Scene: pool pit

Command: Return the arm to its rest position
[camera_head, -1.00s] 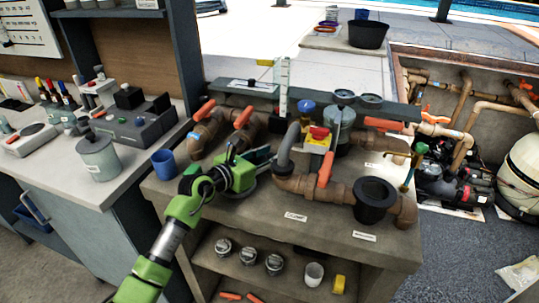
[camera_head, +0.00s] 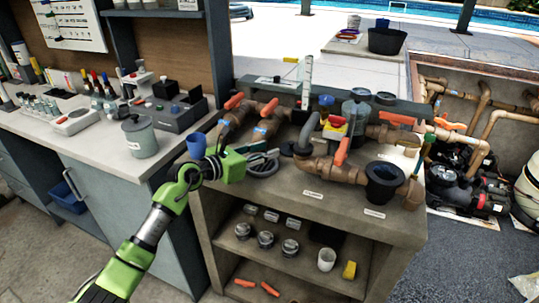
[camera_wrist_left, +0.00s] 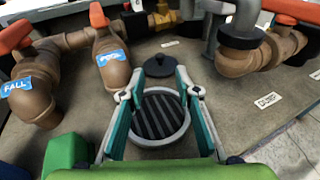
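My left arm comes in from the lower left in the head view. My left gripper (camera_head: 264,158) is over the front left part of the pipe workbench (camera_head: 258,196). In the left wrist view the two fingers of the left gripper (camera_wrist_left: 163,80) are spread apart, with nothing held between them. A round grey slatted piece (camera_wrist_left: 160,117) lies on the bench top below and between the fingers. In the head view this piece (camera_head: 264,168) is partly hidden by the gripper. My right gripper is not in view.
A blue cup (camera_head: 196,145) stands close beyond my left wrist. Brown pipes with orange handles (camera_head: 342,150) and a black funnel-like cup (camera_head: 384,182) stand to the right. A lidded grey pot (camera_head: 140,137) is on the left counter (camera_head: 105,150).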

